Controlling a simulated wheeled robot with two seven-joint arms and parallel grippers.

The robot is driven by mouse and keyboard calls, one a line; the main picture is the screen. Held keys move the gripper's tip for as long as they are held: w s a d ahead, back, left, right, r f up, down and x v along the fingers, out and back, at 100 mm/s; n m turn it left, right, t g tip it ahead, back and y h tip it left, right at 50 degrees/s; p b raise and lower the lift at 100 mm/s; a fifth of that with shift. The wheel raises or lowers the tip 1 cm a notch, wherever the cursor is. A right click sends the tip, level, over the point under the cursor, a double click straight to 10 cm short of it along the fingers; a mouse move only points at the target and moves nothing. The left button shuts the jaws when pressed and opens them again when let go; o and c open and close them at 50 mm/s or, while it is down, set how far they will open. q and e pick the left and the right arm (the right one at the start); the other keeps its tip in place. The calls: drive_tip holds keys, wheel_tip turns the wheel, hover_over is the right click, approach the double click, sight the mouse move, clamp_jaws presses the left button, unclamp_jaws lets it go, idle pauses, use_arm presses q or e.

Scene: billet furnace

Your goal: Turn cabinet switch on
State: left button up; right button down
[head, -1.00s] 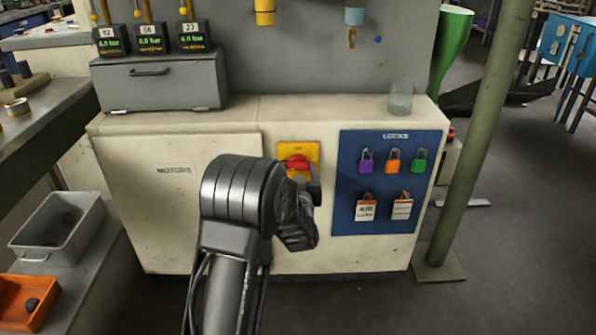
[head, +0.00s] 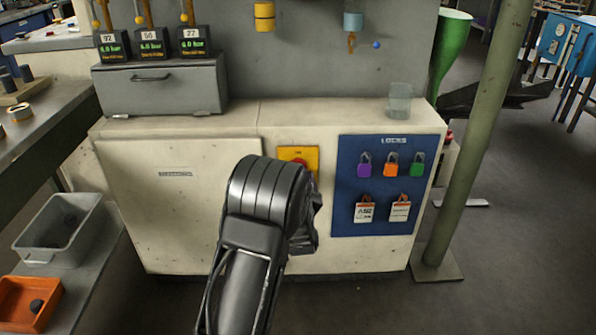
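The cabinet switch is a red rotary knob (head: 300,164) on a yellow plate (head: 285,153), on the front of the cream cabinet (head: 185,215). Only the top of the knob shows; my arm hides most of it and the lower plate, so its setting cannot be read. My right gripper (head: 309,222) is in front of the cabinet at the switch, mostly hidden behind my own wrist. I cannot tell whether its fingers are open or touch the knob. My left gripper is out of view.
A blue lock board (head: 345,190) with coloured padlocks and tags is right of the switch. A grey box (head: 160,90) and a clear cup (head: 400,100) stand on the cabinet. A green post (head: 475,150) stands at the right. Bins (head: 60,228) are at the left.

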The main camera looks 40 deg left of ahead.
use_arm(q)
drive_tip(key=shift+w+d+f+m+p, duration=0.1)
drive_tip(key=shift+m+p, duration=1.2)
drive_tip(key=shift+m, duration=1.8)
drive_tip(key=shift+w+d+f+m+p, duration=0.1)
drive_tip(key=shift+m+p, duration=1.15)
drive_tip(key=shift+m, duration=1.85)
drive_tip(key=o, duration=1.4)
